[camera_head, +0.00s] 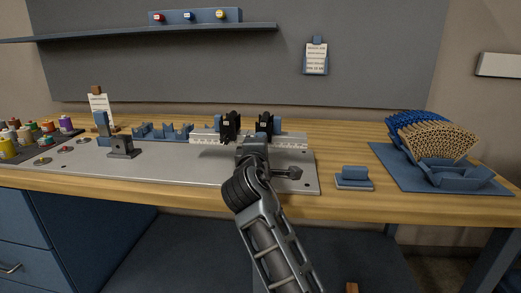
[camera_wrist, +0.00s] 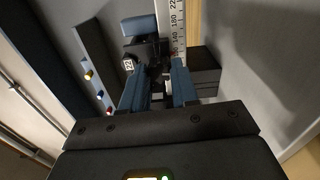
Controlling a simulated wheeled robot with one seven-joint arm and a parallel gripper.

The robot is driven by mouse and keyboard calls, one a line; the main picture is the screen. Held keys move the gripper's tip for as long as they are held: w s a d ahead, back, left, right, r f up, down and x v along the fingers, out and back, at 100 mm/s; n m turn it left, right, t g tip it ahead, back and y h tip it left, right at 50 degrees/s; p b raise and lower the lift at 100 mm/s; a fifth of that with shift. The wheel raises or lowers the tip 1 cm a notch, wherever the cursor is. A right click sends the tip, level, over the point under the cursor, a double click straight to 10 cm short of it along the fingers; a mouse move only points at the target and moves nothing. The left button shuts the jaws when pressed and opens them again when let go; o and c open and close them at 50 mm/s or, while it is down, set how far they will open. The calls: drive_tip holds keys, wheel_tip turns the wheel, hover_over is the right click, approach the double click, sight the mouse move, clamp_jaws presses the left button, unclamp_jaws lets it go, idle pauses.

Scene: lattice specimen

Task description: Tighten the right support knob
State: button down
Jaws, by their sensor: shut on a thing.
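Two black supports stand on a pale ruler rail (camera_head: 205,138) at the middle of the bench, the left support (camera_head: 230,127) and the right support (camera_head: 264,124). In the head view my arm rises in front of the right support and hides its knob and my fingertips. In the wrist view my gripper (camera_wrist: 160,84) has its two blue fingers on either side of a small dark part, which looks like the support knob (camera_wrist: 156,72). The knob's turn angle cannot be told.
A grey base plate (camera_head: 180,165) lies under the rail. Blue cradles (camera_head: 165,131) and a dark bracket (camera_head: 123,147) stand to the left. A small blue block (camera_head: 354,174) and a blue mat (camera_head: 390,168) with a lattice piece (camera_head: 435,138) are to the right.

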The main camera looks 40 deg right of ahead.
drive_tip(key=shift+f+m+b, duration=0.1)
drive_tip(key=shift+m+b, duration=0.35)
drive_tip(key=shift+m, duration=0.65)
drive_tip(key=c, duration=0.8)
unclamp_jaws()
drive_tip(key=shift+c, duration=0.2)
drive_tip(key=shift+v, duration=3.9)
